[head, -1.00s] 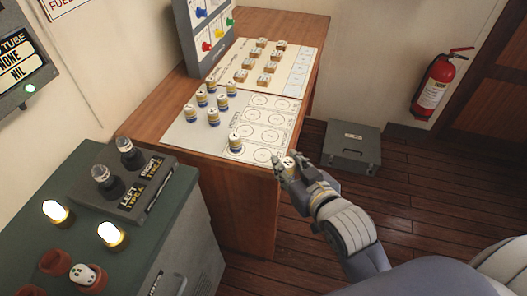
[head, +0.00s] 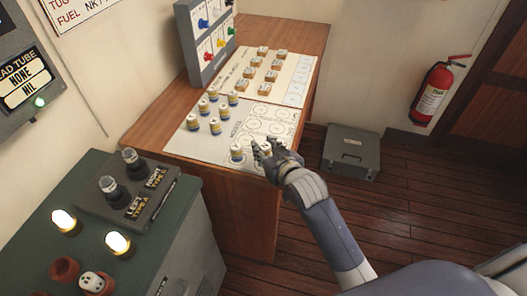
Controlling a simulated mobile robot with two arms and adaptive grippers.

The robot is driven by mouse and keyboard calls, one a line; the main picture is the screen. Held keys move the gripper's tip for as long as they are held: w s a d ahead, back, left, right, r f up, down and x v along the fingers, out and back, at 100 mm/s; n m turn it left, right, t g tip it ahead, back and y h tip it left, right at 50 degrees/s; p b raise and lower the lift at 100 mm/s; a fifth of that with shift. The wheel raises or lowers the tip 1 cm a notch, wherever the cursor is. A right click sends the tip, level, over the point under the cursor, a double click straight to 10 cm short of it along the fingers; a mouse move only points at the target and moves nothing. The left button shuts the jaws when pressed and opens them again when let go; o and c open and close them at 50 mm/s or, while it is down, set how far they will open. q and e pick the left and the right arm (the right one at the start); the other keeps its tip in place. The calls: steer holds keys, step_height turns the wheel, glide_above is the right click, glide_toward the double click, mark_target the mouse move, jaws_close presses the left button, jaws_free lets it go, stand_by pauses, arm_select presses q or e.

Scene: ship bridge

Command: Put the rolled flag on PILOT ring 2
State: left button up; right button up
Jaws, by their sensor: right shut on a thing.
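My right gripper (head: 262,147) is shut on a rolled flag (head: 266,149), a small white, blue and yellow roll mostly hidden by the fingers. It is over the near right corner of the white ring sheet (head: 287,114) on the wooden desk. I cannot tell whether the held flag touches the sheet. Another rolled flag (head: 237,152) stands upright just left of the gripper. Several more rolled flags (head: 215,125) stand on the grey left part of the sheet. The ring lettering is too small to read, and the fingers cover part of the near rings. My left gripper is out of view.
Small wooden blocks (head: 269,75) stand on the far sheet. A grey panel with coloured knobs (head: 208,42) stands at the desk's back left. A green console (head: 60,190) with lamps is at the near left. A grey case (head: 351,152) sits on the floor right of the desk.

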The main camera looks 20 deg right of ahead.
steer(key=shift+w+f, duration=0.1)
steer(key=shift+w, duration=0.5)
steer(key=shift+f+p, duration=0.35)
steer(key=shift+f, duration=1.35)
steer(key=shift+s+f, duration=0.1)
steer(key=shift+f, duration=0.1)
steer(key=o, duration=0.9)
steer(key=shift+r, duration=0.1)
steer(key=shift+r, duration=0.2)
steer(key=b+v, duration=0.1)
steer(key=v, duration=1.1)
steer(key=shift+f, duration=0.1)
